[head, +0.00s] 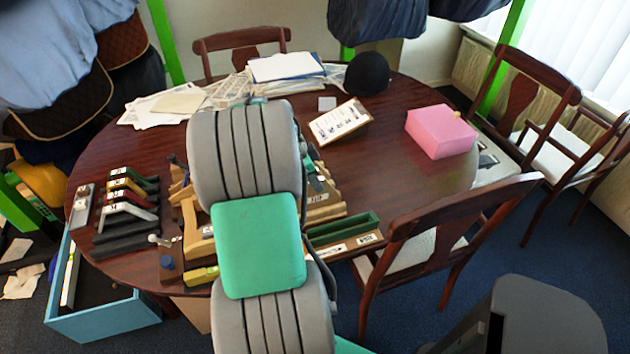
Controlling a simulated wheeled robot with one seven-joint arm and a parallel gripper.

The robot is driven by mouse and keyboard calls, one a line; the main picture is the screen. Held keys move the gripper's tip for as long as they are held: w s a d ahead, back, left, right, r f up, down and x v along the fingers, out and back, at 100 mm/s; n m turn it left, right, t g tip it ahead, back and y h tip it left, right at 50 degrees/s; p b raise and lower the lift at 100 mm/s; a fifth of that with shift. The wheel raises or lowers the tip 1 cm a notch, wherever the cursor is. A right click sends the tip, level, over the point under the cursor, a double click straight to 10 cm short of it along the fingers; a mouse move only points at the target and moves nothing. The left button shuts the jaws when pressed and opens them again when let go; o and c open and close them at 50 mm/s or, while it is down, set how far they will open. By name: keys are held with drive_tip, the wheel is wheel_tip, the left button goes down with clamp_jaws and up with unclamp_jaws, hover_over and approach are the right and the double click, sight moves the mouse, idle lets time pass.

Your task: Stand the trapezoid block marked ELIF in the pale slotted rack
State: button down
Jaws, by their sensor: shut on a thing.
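My grey and green arm covers the middle of the table, and my gripper is hidden behind it. Pale wooden pieces show on both sides of the arm: one stepped piece on the left (194,238) and one on the right (325,213). I cannot tell whether either is the slotted rack, as most of that area is covered. No block marked ELIF can be made out; the labels are too small to read. Several angled blocks in green, yellow, red and white (128,210) stand in a row at the table's left.
A green tray (345,229) lies near the front edge. A clipboard (340,121), black cap (367,73), papers (284,67) and pink box (440,131) stand farther back. A blue bin (100,318) is on the floor; chairs (440,235) crowd the right. The table between clipboard and pink box is clear.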

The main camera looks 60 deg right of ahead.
drive_tip(key=shift+f+b, duration=0.55)
drive_tip(key=shift+b, duration=0.1)
idle(0.8)
drive_tip(key=c, duration=0.9)
unclamp_jaws()
drive_tip(key=shift+r, duration=0.15)
drive_tip(key=shift+r+p, duration=1.6)
drive_tip(key=shift+r, duration=0.8)
drive_tip(key=shift+r+p, duration=0.85)
drive_tip(key=shift+r, duration=0.65)
